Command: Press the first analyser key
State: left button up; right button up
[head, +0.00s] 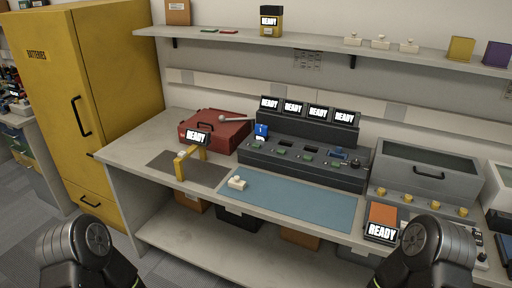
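A dark console (305,160) stands at the back of the bench, with a row of several small screens reading READY along its top. I take it to be the analyser, but no label on it confirms that. Small green keys (282,152) sit in a row on its sloped front, below dark slots. A blue item (261,131) stands at the left end of the row. A black knob (355,163) is at the right end. Parts of my two arms show at the lower left and lower right, far from the console. Neither gripper is in view.
A blue mat (290,205) with a small white device (237,183) lies before the console. A red case (215,130) and a yellow stand (180,168) are left. A shelf (330,48) hangs above.

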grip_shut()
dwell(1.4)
